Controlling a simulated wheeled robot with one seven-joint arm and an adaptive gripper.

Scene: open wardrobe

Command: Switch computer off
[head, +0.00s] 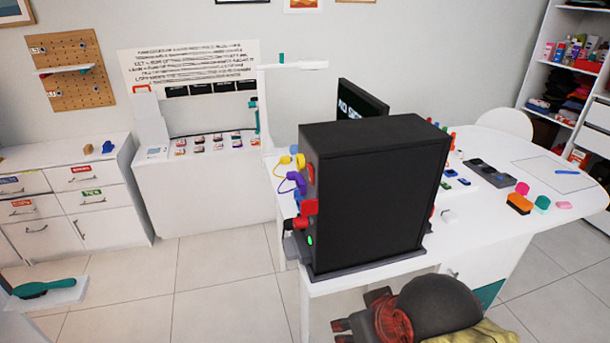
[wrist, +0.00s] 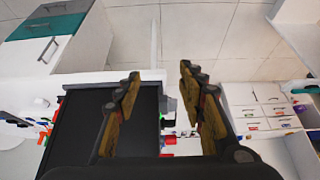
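The computer is a black tower (head: 372,190) standing upright on the near end of a white table. A small green lit spot (head: 310,240) shows low on its narrow left side, with red and grey parts around it. My gripper (head: 360,311) is at the bottom of the head view, in front of the table and lower than the tower. In the wrist view, my gripper (wrist: 160,85) is open and empty, its two fingers wide apart. The tower (wrist: 80,125) lies beyond and left of the fingers there. A small green spot shows between them. The tower hides much of the monitor (head: 362,102).
The white table (head: 365,281) holds plugs, a purple cable, an orange brush and small items. A white shelf (head: 50,292) with a green brush is at left. Drawers (head: 80,190) stand at the back left. Tiled floor left of the table is clear.

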